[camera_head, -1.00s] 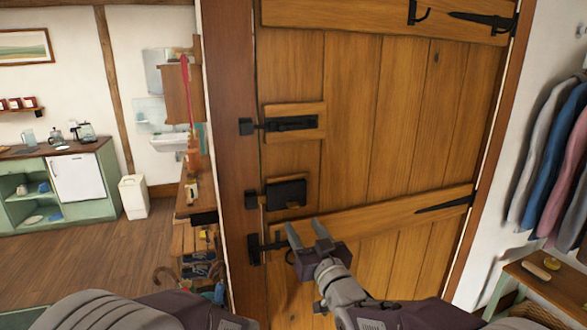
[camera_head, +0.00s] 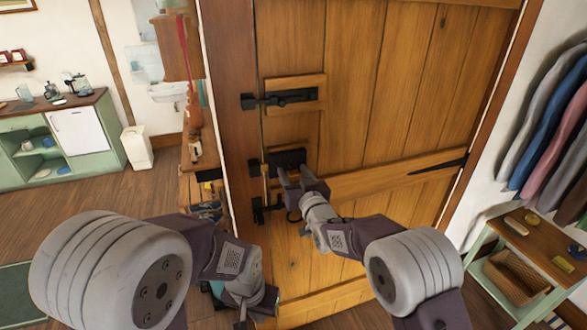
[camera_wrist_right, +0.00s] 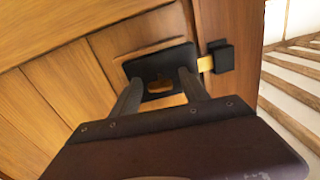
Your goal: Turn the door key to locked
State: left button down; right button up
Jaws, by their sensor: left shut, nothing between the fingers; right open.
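The black lock case (camera_head: 290,157) is on the door's left side; it also shows in the right wrist view (camera_wrist_right: 150,62). A brass-coloured key (camera_wrist_right: 160,86) shows on the lock between my right fingers; its exact angle is hard to tell. A brass-coloured piece (camera_wrist_right: 206,63) spans the gap from the case to the black keep (camera_wrist_right: 222,56) on the frame. My right gripper (camera_head: 296,178) is open at the lock, its fingers (camera_wrist_right: 160,80) on either side of the key. I cannot tell whether they touch it. My left gripper (camera_head: 243,312) is shut and empty, low at the bottom.
A black latch (camera_head: 285,97) is above the lock, and a black handle or latch (camera_head: 265,208) is below it, partly behind my right gripper. Coats (camera_head: 550,130) hang at right above a small table (camera_head: 530,235). Floor (camera_head: 90,190) is open at left.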

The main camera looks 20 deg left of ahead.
jog(key=shift+w, duration=0.1)
grip_shut()
jog(key=shift+f+n+b, duration=0.2)
jog(key=shift+n+b, duration=0.2)
jog(key=shift+b, duration=0.65)
jog(key=shift+r, duration=0.25)
grip_release()
